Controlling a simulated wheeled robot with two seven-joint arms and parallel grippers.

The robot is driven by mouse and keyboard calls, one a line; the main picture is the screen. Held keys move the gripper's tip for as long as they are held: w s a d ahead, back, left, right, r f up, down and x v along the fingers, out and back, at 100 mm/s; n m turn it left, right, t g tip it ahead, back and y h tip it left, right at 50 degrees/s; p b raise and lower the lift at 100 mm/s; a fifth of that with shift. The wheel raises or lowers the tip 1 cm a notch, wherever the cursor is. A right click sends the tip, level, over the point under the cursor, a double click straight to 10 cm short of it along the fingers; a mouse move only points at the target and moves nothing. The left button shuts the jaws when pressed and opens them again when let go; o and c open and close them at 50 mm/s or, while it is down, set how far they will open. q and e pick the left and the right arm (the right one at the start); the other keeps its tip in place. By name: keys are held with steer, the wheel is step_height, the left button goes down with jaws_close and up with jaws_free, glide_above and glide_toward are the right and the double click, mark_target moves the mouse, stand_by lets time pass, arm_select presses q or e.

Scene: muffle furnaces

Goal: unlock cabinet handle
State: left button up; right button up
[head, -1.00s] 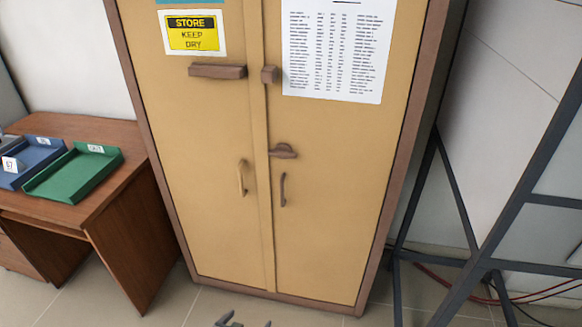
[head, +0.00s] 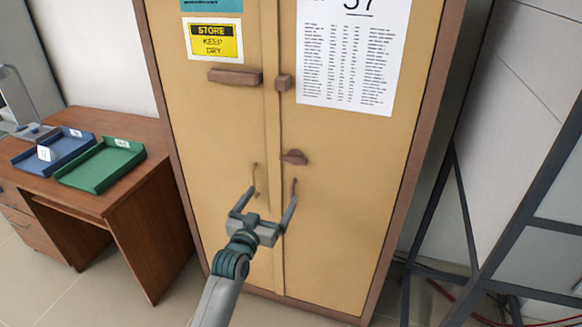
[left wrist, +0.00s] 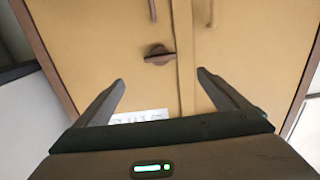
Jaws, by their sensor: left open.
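The tan cabinet (head: 215,140) has two closed doors that meet at a central seam. A small brown latch handle (head: 293,157) sits on the right door beside the seam, its lever lying roughly level. It also shows in the left wrist view (left wrist: 158,56), which looks upside down, between and beyond the fingertips. Two slim pull handles, a left one (head: 255,178) and a right one (head: 294,187), hang below it. My left gripper (head: 274,193) is open and empty in front of the doors, below the latch in the head view; the left wrist view shows both fingers (left wrist: 159,76) spread apart.
Brown blocks, one long (head: 235,77) and one small (head: 283,83), sit higher on the doors. A desk (head: 125,195) with blue (head: 30,160) and green (head: 100,168) trays stands left. A dark metal frame (head: 500,230) stands right. Tiled floor is open in front.

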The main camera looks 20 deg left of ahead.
mark_target(294, 159)
arm_select(q)
steer(key=w+p, duration=0.1)
steer(key=w, duration=0.4)
steer(key=w+p, duration=0.1)
steer(key=w, duration=0.5)
steer(key=w+p, duration=0.1)
steer(key=w, duration=0.5)
steer(key=shift+w+d, duration=0.2)
steer(key=shift+d, duration=0.15)
arm_select(e)
steer(key=r, duration=0.3)
steer(key=shift+d, duration=0.4)
arm_select(q)
steer(key=shift+c, duration=0.6)
arm_select(e)
steer(key=shift+d, duration=0.2)
arm_select(q)
steer(key=c, duration=0.9)
